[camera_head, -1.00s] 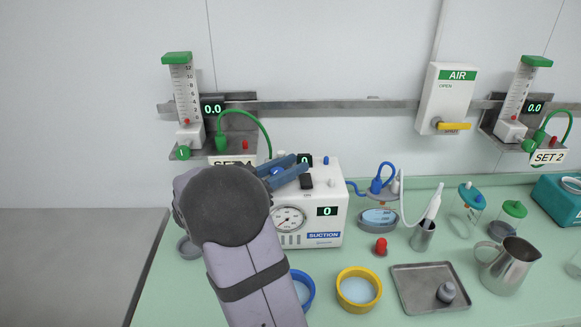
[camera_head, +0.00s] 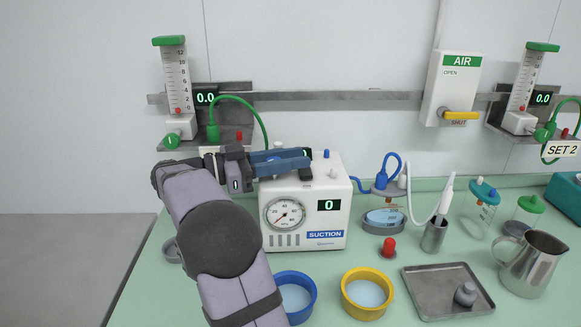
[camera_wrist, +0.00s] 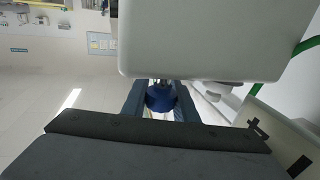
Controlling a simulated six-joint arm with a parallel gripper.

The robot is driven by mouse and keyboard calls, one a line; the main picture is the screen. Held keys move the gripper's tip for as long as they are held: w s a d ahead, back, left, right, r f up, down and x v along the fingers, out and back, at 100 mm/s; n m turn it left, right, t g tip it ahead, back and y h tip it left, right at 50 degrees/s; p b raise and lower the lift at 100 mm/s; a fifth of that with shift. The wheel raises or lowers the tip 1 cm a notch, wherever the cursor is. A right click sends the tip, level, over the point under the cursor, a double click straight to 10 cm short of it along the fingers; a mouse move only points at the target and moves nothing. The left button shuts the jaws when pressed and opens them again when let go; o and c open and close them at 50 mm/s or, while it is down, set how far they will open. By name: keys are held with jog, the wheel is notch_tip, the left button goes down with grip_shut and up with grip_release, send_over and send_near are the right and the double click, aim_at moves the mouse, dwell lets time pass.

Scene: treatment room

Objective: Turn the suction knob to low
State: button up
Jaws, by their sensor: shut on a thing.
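The white suction unit (camera_head: 333,238) stands on the green counter, with a round gauge (camera_head: 285,214) and a display reading 0 (camera_head: 329,205) on its front. My gripper (camera_head: 292,162) lies across the top of the unit, its blue fingers pointing right. In the wrist view the fingers are shut on a dark blue knob (camera_wrist: 160,98), beside the white casing (camera_wrist: 200,45). In the head view the fingers mostly hide this knob, so its pointer and setting cannot be read. A small black block (camera_head: 306,173) shows at the fingertips.
Blue (camera_head: 296,297) and yellow (camera_head: 367,294) bowls stand in front of the unit. A green hose (camera_head: 247,108) hangs close behind my gripper.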

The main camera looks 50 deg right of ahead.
jog(key=shift+g, duration=0.3)
jog(key=o, duration=1.1)
jog(key=shift+c, duration=0.2)
jog(key=shift+b+v, duration=0.55)
jog(key=shift+v, duration=3.15)
jog(key=shift+r, duration=0.15)
jog(key=shift+c, duration=0.2)
